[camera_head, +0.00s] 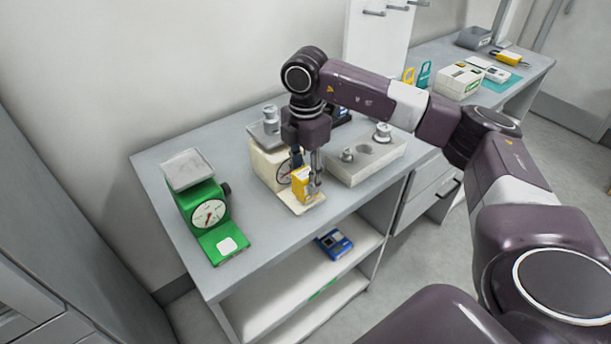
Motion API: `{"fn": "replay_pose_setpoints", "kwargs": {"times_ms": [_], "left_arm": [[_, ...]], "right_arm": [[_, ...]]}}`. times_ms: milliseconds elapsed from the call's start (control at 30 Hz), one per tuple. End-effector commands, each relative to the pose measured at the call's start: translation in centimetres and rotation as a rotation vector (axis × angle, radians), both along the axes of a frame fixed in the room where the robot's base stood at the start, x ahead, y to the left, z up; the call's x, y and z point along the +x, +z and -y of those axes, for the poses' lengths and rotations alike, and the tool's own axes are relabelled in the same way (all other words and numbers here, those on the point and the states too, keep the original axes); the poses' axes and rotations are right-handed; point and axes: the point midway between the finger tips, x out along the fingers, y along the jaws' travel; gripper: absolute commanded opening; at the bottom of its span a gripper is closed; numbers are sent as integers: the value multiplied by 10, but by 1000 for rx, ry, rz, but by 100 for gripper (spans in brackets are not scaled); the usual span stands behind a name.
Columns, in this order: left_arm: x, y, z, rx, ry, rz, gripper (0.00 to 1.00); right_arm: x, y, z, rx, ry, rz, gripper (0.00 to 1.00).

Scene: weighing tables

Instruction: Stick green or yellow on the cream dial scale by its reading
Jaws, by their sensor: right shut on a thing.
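The cream dial scale (262,168) stands near the middle of the table. A metal weight (269,115) stands on its grey pan. Part of its dial (285,173) shows, but my gripper hides the rest and I cannot read it. The block is just above or touching the scale's cream front plate (305,207); I cannot tell which. No separate green sticker is clear to me. My left gripper is not in view.
A green dial scale (206,206) with an empty pan stands at left, a white patch on its front plate. A pale weight block (376,162) holding metal weights is right of the gripper. A blue device (334,243) lies on the shelf below. The back table (532,68) holds boxes.

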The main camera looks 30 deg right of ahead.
Motion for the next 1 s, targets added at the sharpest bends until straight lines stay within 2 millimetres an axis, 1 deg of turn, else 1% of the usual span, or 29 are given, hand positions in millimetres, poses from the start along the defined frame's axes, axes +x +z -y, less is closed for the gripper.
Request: {"fn": "replay_pose_setpoints", "kwargs": {"times_ms": [300,433,1000], "left_arm": [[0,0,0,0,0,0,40],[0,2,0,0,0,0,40],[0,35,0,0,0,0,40]], "right_arm": [[-1,-2,0,0,1,-3,16],[-1,1,0,0,1,-3,16],[0,48,0,1,0,0,16]]}}
